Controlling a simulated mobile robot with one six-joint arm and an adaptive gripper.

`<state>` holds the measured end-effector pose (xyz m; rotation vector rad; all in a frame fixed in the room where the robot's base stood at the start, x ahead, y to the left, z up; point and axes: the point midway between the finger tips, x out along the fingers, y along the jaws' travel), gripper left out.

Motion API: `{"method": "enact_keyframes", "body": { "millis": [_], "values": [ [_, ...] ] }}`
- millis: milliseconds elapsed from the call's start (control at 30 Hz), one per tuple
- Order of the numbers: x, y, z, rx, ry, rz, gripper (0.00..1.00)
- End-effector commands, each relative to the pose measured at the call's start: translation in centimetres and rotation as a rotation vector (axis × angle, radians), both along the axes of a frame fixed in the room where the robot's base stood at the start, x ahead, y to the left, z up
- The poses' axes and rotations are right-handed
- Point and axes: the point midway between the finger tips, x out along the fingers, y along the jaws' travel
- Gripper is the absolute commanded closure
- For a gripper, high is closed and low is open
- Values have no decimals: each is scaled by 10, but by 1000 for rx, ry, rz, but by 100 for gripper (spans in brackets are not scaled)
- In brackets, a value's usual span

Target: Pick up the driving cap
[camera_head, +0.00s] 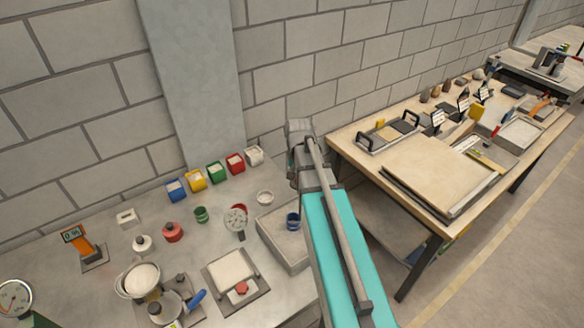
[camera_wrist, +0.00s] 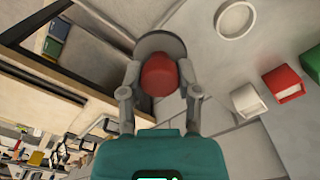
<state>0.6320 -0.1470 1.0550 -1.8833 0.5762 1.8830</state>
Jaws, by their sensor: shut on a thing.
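The driving cap appears to be the piece with a red rounded top and a grey round part (camera_wrist: 160,66) in the middle of the wrist view. My gripper (camera_wrist: 159,84) is shut on it, one finger on each side of the red part. The cap's far side is hidden, and I cannot tell how far it is from the surfaces below. In the head view my arm reaches up the middle, and its body hides the fingers and the cap.
A wooden table (camera_head: 440,215) with trays stands to the right, across a gap.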

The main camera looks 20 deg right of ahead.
Motion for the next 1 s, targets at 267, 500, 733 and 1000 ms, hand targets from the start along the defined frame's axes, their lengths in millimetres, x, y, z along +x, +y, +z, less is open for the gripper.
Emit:
{"method": "enact_keyframes", "body": {
  "millis": [267,500,733,1000],
  "values": [
    [-39,0,18,0,0,0,99],
    [-48,-1,21,0,0,1,99],
    [-48,-1,21,0,0,1,99],
    [-47,-1,21,0,0,1,99]
  ]
}}
